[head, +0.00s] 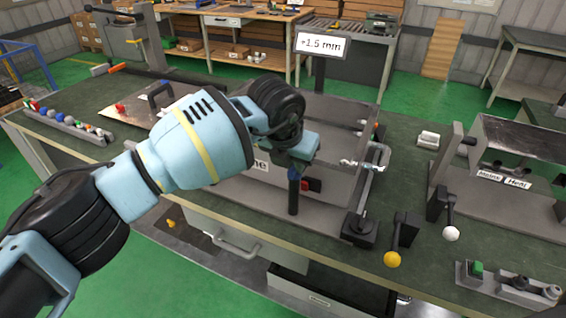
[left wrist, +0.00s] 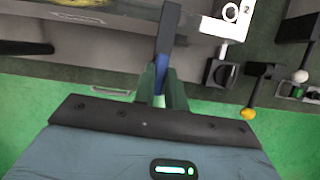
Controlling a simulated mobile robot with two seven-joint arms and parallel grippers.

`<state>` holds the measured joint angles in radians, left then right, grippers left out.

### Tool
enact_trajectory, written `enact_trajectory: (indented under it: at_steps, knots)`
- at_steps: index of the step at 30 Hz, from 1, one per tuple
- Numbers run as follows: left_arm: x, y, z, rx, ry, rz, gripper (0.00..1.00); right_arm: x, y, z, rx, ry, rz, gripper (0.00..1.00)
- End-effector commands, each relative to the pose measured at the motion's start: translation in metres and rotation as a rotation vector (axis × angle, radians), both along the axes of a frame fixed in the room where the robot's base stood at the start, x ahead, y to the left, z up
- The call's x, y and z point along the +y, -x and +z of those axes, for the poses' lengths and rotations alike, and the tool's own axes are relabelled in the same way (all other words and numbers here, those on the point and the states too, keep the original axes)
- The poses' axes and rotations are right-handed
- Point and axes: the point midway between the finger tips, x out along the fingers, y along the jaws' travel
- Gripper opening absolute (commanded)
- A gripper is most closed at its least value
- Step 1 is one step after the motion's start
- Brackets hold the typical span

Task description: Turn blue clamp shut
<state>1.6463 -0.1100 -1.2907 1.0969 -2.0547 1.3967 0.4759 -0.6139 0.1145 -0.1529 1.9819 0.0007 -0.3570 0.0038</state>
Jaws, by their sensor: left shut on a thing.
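The blue clamp (head: 293,188) is a dark upright lever with a blue part, at the front side of the grey metal box in the middle of the bench. My left gripper (head: 297,165) reaches it from the left and is shut on the lever's upper part. In the left wrist view the blue clamp (left wrist: 163,45) runs up from between the green fingers of my left gripper (left wrist: 161,90). The fingers hide part of the lever. My right gripper is not in view.
A black knob (head: 360,229), a yellow-balled lever (head: 393,258) and a white-balled lever (head: 450,232) stand right of the clamp. A "+1.5 mm" display (head: 322,45) stands behind the box. An open drawer (head: 325,295) juts out below the bench.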

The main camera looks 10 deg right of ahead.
Motion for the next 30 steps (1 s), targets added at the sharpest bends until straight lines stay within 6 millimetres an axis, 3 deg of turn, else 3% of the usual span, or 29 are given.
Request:
enact_trajectory:
  at_steps: [20, 21, 25, 30]
  knots:
    - [-0.0076, 0.0006, 0.0022, -0.003, 0.003, 0.051, 0.0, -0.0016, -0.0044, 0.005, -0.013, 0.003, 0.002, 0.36]
    - [-0.0076, 0.0005, 0.0022, -0.003, 0.003, 0.051, 0.16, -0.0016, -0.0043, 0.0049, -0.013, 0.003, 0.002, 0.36]
    - [-0.0075, 0.0008, 0.0016, -0.002, 0.002, 0.05, 0.33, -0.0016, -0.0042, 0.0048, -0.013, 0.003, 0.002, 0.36]
    - [-0.0073, 0.001, 0.0008, -0.001, 0.0, 0.049, 0.35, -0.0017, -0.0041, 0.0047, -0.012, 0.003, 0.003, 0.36]
